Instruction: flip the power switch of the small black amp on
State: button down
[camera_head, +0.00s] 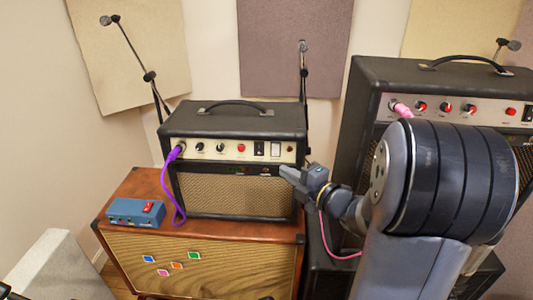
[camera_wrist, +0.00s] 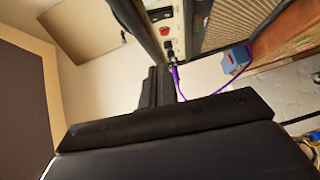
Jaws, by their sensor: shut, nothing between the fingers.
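The small black amp (camera_head: 240,110) stands upright on a brown cabinet, with a cream control panel across its front. I cannot read which way the rocker is set. My gripper (camera_head: 284,171) is shut and empty, its tips in front of the amp's right side, below and right of the switches. I cannot tell whether it touches the amp. The wrist view shows part of the panel with a red knob (camera_wrist: 166,31).
A purple cable (camera_head: 177,195) hangs from the amp's left side by a blue pedal (camera_head: 136,212) on the brown cabinet (camera_head: 240,230). A large black amp (camera_head: 365,105) stands at right, with a pink cable (camera_head: 402,109). A microphone stand (camera_head: 303,70) rises behind.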

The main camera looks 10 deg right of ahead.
jog(key=p, duration=0.2)
send_near(256, 146)
jog(key=w+a, duration=0.1)
jog(key=a, duration=0.3)
jog(key=shift+w+d+f+p, duration=0.1)
jog(key=shift+w+d+p, duration=0.15)
jog(key=shift+w, duration=0.8)
jog(key=shift+w+d+p, duration=0.15)
jog(key=shift+w+d, duration=0.2)
jog(key=shift+w, duration=0.7)
jog(key=shift+w+f+b, duration=0.1)
jog(key=shift+w+b, duration=0.1)
jog(key=shift+b, duration=0.3)
